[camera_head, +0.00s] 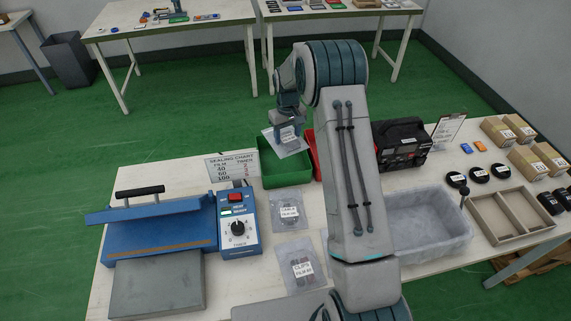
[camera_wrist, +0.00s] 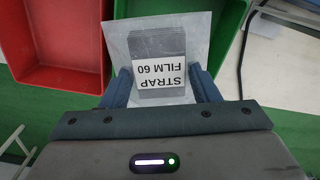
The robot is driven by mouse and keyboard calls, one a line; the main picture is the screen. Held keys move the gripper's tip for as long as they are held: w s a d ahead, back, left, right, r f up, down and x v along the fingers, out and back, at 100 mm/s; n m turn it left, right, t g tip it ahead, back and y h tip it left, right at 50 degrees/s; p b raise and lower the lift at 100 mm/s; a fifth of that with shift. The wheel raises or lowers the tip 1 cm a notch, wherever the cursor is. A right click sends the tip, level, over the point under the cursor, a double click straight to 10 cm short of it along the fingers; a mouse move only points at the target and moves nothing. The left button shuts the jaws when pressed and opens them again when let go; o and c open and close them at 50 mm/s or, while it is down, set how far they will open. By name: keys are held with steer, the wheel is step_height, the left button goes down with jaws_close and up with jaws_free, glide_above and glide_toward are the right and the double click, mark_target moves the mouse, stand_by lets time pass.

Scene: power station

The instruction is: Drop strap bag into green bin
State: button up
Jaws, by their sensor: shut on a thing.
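The strap bag (camera_wrist: 160,65) is a clear pouch with grey contents and a white label reading STRAP FILM 60. It also shows in the head view (camera_head: 289,141). My gripper (camera_wrist: 163,88) is shut on the strap bag, with one blue finger at each side. The green bin (camera_head: 283,167) stands on the table, left of my arm. In the head view, the held bag is above the far part of the green bin. In the wrist view, the green bin (camera_wrist: 230,40) lies behind and right of the bag.
A red bin (camera_head: 317,160) stands beside the green bin, partly hidden by my arm. A sealing chart sign (camera_head: 232,166) and blue sealer (camera_head: 160,228) are to the left. Cable (camera_head: 290,213) and clips (camera_head: 301,268) bags lie in front. A grey tub (camera_head: 432,222) is right.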

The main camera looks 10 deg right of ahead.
steer(key=o, duration=1.1)
steer(key=shift+r, duration=0.1)
step_height(320, 180, up, 14)
steer(key=b, duration=0.2)
steer(key=shift+b, duration=0.35)
